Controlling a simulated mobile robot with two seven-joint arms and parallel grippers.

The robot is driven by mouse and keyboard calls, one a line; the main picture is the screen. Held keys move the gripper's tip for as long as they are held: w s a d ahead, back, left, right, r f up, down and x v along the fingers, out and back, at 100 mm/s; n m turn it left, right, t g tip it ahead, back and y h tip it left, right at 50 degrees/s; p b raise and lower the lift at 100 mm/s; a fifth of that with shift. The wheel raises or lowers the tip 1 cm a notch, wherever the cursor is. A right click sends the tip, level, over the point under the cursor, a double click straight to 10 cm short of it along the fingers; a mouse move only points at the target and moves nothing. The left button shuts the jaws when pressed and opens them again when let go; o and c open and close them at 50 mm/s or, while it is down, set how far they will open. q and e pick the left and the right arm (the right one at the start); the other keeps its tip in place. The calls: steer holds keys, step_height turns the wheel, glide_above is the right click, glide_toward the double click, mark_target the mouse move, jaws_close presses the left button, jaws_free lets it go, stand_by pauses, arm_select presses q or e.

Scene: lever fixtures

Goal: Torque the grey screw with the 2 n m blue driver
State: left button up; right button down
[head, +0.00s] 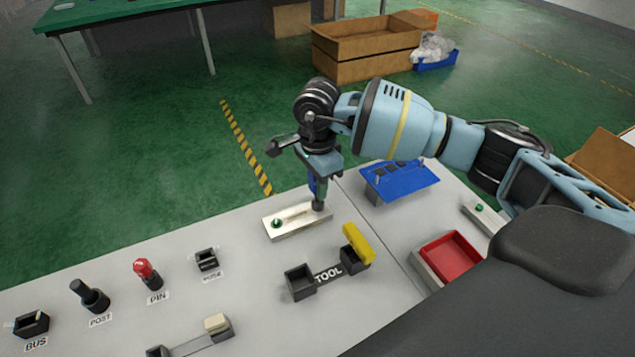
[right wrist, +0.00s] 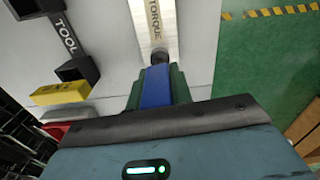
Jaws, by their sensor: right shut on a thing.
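My right gripper (head: 321,182) points down and is shut on the blue driver (head: 313,184), which stands about upright. In the right wrist view the blue driver (right wrist: 157,88) sits between the green fingers of the right gripper (right wrist: 157,92). Its dark lower end reaches the right end of the metal plate (head: 292,224), marked TORQUE in the wrist view (right wrist: 153,22). I cannot tell whether the tip touches. A green-topped screw (head: 277,223) shows at the plate's left end. The grey screw is not seen; the driver's end covers that spot. My left gripper is not in view.
A TOOL holder (head: 328,274) with black sockets and a yellow block (head: 357,243) stands in front of the plate. A blue panel (head: 399,181) and a red tray (head: 450,257) lie to the right. BUS, POST and PIN fixtures (head: 146,272) stand left.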

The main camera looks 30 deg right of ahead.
steer(key=shift+r+p, duration=0.4)
steer(key=shift+r, duration=0.5)
steer(key=shift+f, duration=0.1)
